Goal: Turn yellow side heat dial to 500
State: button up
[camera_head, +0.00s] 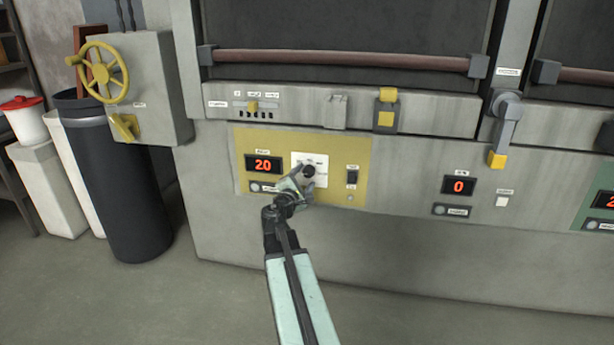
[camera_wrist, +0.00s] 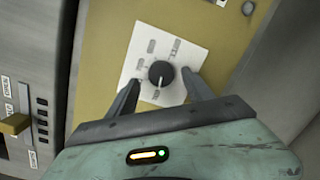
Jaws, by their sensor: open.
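The yellow side panel (camera_head: 358,192) is on the front of the grey machine, with a red display (camera_head: 263,164) reading 20. Its heat dial (camera_head: 308,171) is a small black round knob on a white label plate. In the wrist view the dial (camera_wrist: 161,73) shows a light pointer line aimed toward the bottom of the picture. My gripper (camera_head: 300,180) is at the panel. In the wrist view my gripper (camera_wrist: 165,92) is open, with one dark finger on each side of the dial and gaps between. Contact with the dial cannot be seen.
A black switch (camera_head: 352,176) sits right of the dial. A yellow slider (camera_head: 252,106) and a yellow latch (camera_head: 387,108) are above. A display (camera_head: 458,186) reading 0 and a lever (camera_head: 503,130) are farther right. A yellow handwheel (camera_head: 104,72) and dark bin (camera_head: 118,180) stand left.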

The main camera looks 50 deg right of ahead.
aim_at(309, 172)
jog(key=x, duration=0.2)
jog(key=shift+w+d, duration=0.1)
jog(key=shift+d, duration=0.15)
jog(key=c, duration=1.2)
jog(key=shift+d, duration=0.2)
grip_shut()
jog(key=shift+a, duration=0.2)
jog(key=m+p, duration=0.1)
jog(key=m, duration=0.2)
jog(key=shift+m, duration=0.4)
jog(key=m+y+p, duration=0.1)
jog(key=m, duration=0.4)
jog(key=shift+m, duration=0.3)
jog(key=o, duration=1.2)
grip_release()
